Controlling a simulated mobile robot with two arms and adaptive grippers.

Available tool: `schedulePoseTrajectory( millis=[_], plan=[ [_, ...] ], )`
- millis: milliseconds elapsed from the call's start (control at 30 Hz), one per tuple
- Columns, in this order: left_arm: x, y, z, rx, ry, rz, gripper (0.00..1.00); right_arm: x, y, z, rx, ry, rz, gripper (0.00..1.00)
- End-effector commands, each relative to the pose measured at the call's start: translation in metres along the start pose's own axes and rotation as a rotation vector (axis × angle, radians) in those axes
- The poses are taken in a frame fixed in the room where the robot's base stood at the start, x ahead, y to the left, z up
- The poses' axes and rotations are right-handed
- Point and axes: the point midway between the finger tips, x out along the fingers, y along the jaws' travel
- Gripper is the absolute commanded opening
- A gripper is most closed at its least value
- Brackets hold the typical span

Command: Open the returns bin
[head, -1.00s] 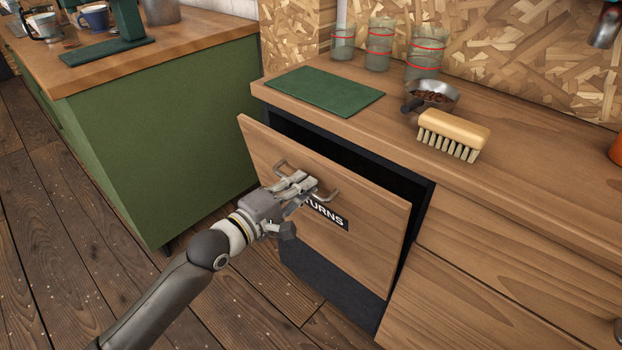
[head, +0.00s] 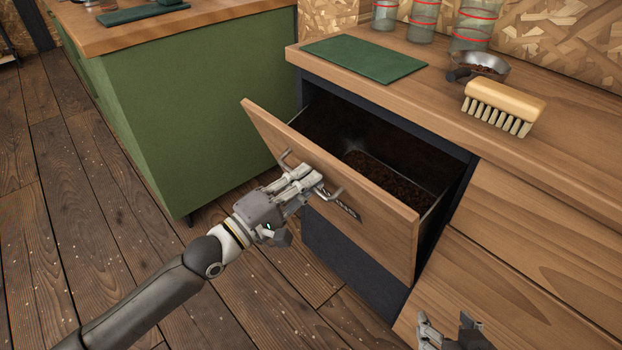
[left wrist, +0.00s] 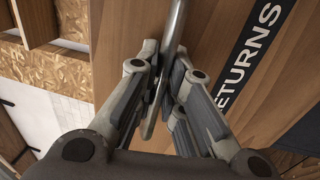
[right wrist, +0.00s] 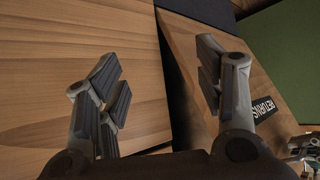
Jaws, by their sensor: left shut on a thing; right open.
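The returns bin's wooden front (head: 375,220) stands pulled out from the counter, tilted outward at the top. Dark brown contents (head: 385,178) show inside the bin. My left gripper (head: 312,182) is shut on the bin's metal bar handle (head: 335,193); in the left wrist view the handle (left wrist: 176,25) runs between the fingers, beside the RETURNS label (left wrist: 245,55). My right gripper (head: 450,335) is at the bottom edge of the head view, open and empty. In the right wrist view its fingers (right wrist: 160,90) are spread before the cabinet fronts, with the label (right wrist: 265,107) beyond.
A green-sided counter (head: 200,110) stands at left. The wooden floor (head: 100,210) in front of it is clear.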

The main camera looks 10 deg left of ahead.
Motion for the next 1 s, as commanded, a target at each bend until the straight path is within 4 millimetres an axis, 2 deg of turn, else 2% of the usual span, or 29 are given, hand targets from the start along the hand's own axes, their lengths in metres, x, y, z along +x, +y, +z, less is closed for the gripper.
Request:
schedulePoseTrajectory(
  millis=[33,200,433,700,833,1000],
  plan=[
    [-0.005,-0.010,-0.001,0.001,0.001,-0.006,0.00,0.005,-0.002,-0.008,-0.001,0.052,-0.003,0.62],
    [-0.015,-0.014,-0.001,0.002,0.002,0.021,0.00,0.008,-0.007,-0.045,-0.002,0.246,-0.015,0.62],
    [-0.028,-0.019,-0.001,0.002,0.002,0.059,0.00,-0.005,-0.015,-0.101,-0.001,0.548,-0.033,0.62],
    [-0.042,-0.025,-0.001,0.002,0.002,0.101,0.00,-0.047,-0.024,-0.158,0.006,0.933,-0.058,0.62],
    [-0.048,-0.026,-0.001,0.003,0.002,0.119,0.00,-0.072,-0.027,-0.175,0.012,1.096,-0.068,0.62],
    [-0.054,-0.028,-0.001,0.002,0.002,0.137,0.00,-0.101,-0.029,-0.187,0.020,1.264,-0.079,0.62]
  ],
)
